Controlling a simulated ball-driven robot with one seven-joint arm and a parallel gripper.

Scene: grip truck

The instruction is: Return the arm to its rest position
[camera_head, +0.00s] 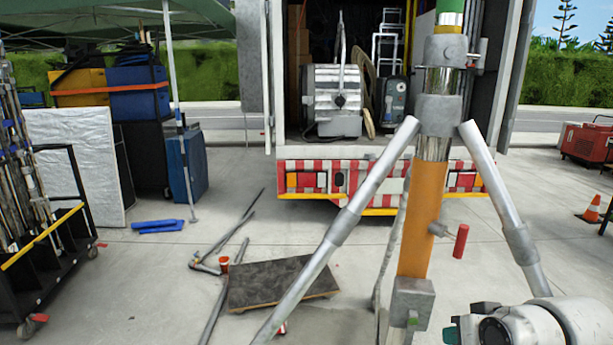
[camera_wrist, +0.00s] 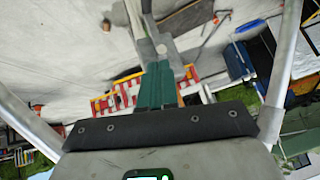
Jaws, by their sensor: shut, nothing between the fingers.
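In the wrist view my gripper (camera_wrist: 157,70) shows as two teal fingers side by side, closed together with nothing between them. The dark bracket at their base is empty too. In the head view a white part of my arm shows at the bottom right corner, low and beside the stand; the fingers cannot be made out there. The stand (camera_head: 418,235) has an orange and chrome column with grey slanting legs, and stands upright close in front. In the wrist view, pale tubes run past both sides of my gripper.
A truck (camera_head: 330,180) with an open back and a large grey lamp (camera_head: 333,98) stands behind the stand. A dark board (camera_head: 283,283) and pipes lie on the ground. A cart (camera_head: 45,225) is at left, a cone (camera_head: 592,208) at right. Concrete between is mostly clear.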

